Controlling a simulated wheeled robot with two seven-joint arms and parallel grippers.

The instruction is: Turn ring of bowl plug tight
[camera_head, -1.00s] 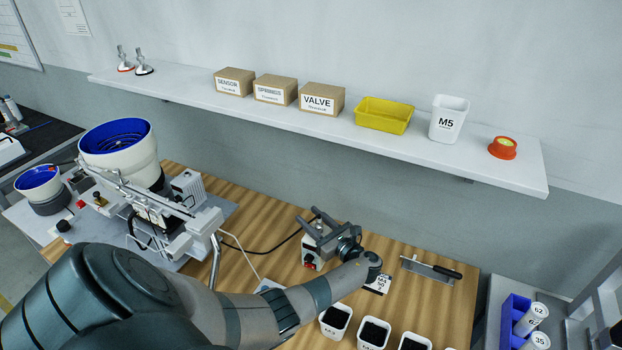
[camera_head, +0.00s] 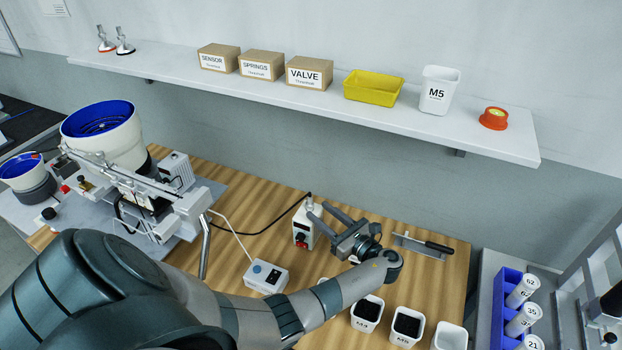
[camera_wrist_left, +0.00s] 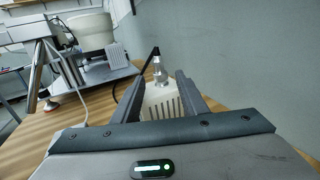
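The plug (camera_head: 309,203), with a silvery ring, stands upright on top of a small white controller box (camera_head: 302,236) with a red switch. In the left wrist view the plug's metal ring (camera_wrist_left: 159,70) shows beyond my fingers, with a black cable leaving its top. My left gripper (camera_head: 319,211) is open and points at the box from the right. In the wrist view its fingers (camera_wrist_left: 160,85) lie left and right of the line to the box. I see no contact with the ring. My right gripper is out of view.
The bowl feeder (camera_head: 105,135) stands at the left. A switch box (camera_head: 262,278) is on the wooden table near my left arm. White bins (camera_head: 406,327) stand at the front, and a black-handled tool (camera_head: 425,245) lies to the right. A shelf (camera_head: 250,92) runs above the table.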

